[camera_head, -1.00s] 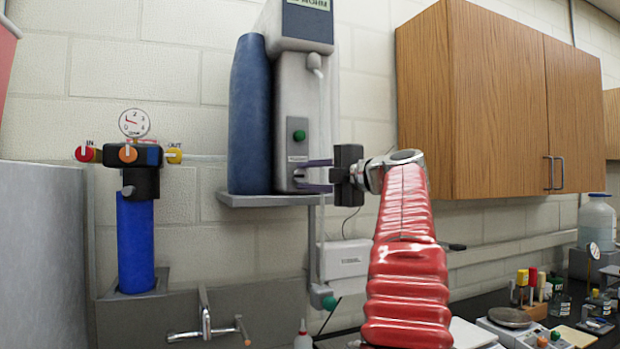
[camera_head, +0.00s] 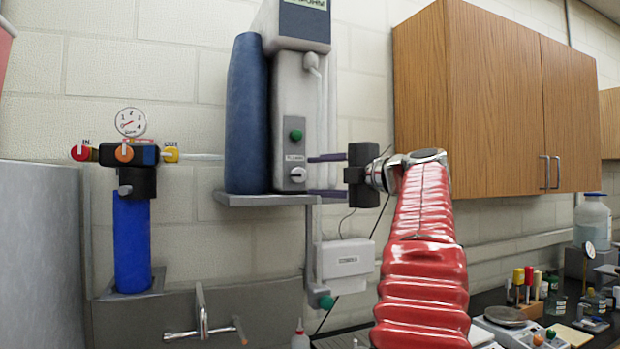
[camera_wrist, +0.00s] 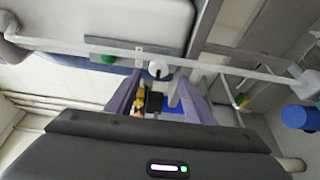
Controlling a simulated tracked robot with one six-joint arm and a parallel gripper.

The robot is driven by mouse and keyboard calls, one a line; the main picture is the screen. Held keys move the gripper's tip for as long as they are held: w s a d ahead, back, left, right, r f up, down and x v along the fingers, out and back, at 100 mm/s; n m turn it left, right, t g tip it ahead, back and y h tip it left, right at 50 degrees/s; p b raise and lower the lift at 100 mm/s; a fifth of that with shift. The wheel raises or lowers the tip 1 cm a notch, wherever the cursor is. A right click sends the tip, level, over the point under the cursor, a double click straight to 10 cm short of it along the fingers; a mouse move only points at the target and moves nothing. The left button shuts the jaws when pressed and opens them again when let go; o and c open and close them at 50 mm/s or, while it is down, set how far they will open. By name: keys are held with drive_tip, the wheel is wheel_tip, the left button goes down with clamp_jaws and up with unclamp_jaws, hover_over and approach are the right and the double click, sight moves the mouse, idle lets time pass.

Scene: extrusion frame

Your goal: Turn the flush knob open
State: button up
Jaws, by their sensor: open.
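In the wrist view my gripper (camera_wrist: 160,82) has a finger on each side of the knob. The fingers look clear of it. The knob's exact angle is hard to read.
The dispenser stands beside a blue cylinder (camera_head: 249,115) on a grey wall shelf (camera_head: 250,200). A tube hangs along its right side, near my fingers. A wooden cabinet (camera_head: 490,100) is at right. A blue filter with a gauge (camera_head: 130,122) is at left.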

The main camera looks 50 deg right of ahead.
drive_tip(key=s+a, duration=0.1)
drive_tip(key=s, duration=0.8)
drive_tip(key=shift+a, duration=0.15)
idle(0.4)
